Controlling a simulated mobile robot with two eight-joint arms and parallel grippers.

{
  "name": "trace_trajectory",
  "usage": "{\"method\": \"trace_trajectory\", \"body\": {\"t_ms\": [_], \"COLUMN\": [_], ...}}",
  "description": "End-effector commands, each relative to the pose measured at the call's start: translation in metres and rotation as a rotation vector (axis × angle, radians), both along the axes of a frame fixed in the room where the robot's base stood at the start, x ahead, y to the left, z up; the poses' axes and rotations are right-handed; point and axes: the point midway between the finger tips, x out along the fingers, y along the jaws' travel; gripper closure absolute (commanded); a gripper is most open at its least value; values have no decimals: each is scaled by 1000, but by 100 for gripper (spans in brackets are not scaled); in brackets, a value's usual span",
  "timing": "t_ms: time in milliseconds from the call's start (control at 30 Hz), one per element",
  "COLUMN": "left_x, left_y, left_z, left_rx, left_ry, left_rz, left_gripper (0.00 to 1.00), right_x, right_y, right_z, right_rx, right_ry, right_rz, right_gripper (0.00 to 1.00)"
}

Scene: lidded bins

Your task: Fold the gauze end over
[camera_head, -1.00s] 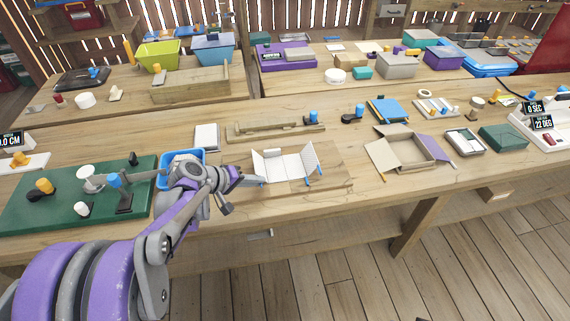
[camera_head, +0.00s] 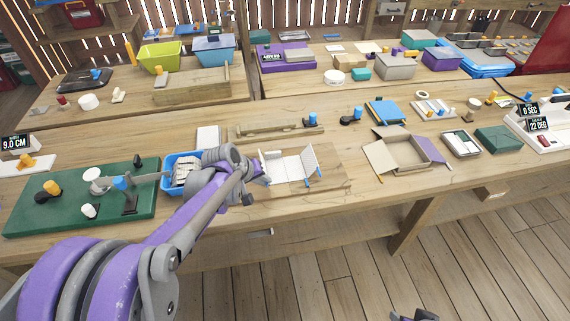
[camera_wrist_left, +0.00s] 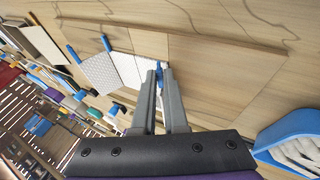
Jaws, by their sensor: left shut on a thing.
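The white gauze (camera_head: 287,167) lies on a wooden board, its middle flat. Its dotted right end (camera_head: 311,154) stands up at a slant, with blue tabs near it. In the left wrist view the dotted panel (camera_wrist_left: 101,73) and plain white middle (camera_wrist_left: 150,43) show beyond my fingers. My left gripper (camera_wrist_left: 160,72) is shut on a small blue tab (camera_wrist_left: 158,77) at the gauze's near edge. At the bottom edge of the head view is a grey part, perhaps my right gripper (camera_head: 415,315); its jaws are unclear.
A blue bin (camera_head: 178,160) with pale contents stands left of the board (camera_head: 335,172), close to my arm. A green board (camera_head: 60,205) with knobs lies further left. An open cardboard box (camera_head: 408,150) stands right. Bare tabletop lies in front of the board.

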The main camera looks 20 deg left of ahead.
Motion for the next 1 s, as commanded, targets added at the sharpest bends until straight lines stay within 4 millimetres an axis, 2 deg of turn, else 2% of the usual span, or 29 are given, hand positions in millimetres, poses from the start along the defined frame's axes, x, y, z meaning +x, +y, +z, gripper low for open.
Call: {"method": "trace_trajectory", "body": {"t_ms": [333, 600, 1000], "left_x": [2, 8, 9], "left_y": [-2, -12, -15], "left_z": [1, 3, 2], "left_rx": [24, 168, 217], "left_ry": [14, 101, 132], "left_rz": [0, -4, -4], "left_gripper": [100, 100, 100], "right_x": [0, 1, 1], "right_y": [0, 0, 0], "right_z": [1, 8, 8], "right_rx": [0, 0, 0], "right_ry": [0, -3, -3], "right_rz": [0, 0, 0], "right_gripper": [50, 50, 50]}}
